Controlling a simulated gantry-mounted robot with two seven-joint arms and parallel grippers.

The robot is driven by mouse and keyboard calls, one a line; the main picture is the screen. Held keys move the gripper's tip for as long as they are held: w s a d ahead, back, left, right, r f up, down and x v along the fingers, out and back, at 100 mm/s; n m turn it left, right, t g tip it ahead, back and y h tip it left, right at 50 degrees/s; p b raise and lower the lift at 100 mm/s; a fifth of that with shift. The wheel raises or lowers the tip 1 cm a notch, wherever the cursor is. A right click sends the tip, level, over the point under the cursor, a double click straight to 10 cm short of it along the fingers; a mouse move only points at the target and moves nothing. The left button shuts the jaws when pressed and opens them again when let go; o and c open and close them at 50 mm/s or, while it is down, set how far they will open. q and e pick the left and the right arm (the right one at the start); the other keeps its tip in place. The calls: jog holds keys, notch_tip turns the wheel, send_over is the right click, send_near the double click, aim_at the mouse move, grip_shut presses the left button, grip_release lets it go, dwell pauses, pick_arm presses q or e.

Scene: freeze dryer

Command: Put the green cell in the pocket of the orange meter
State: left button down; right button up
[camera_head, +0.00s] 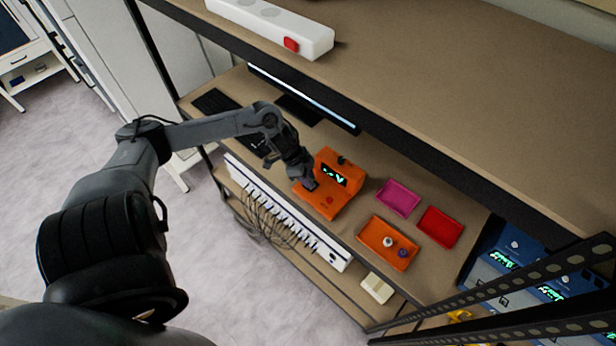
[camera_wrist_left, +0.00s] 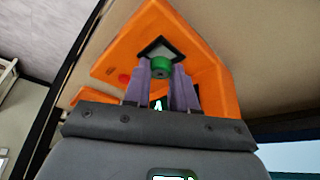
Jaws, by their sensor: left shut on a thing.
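The orange meter (camera_head: 325,199) stands on the bench with an upright part that carries a dark screen with green traces. In the left wrist view the orange meter (camera_wrist_left: 205,65) shows a dark square pocket (camera_wrist_left: 150,46) with a grey inside. My left gripper (camera_head: 311,184) is at the meter's low front part. In the left wrist view my left gripper (camera_wrist_left: 161,75) is shut on the green cell (camera_wrist_left: 161,64), right at the pocket. I cannot tell how deep the cell sits in it. The cell is hidden in the head view. My right gripper is not in view.
An orange tray (camera_head: 368,236) with two small round items lies right of the meter. A magenta tray (camera_head: 398,198) and a red tray (camera_head: 440,227) lie beyond it. A monitor (camera_head: 302,98) stands behind. An upper shelf (camera_head: 430,85) overhangs the bench.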

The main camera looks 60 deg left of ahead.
pick_arm(q)
jog(key=shift+f, duration=0.55)
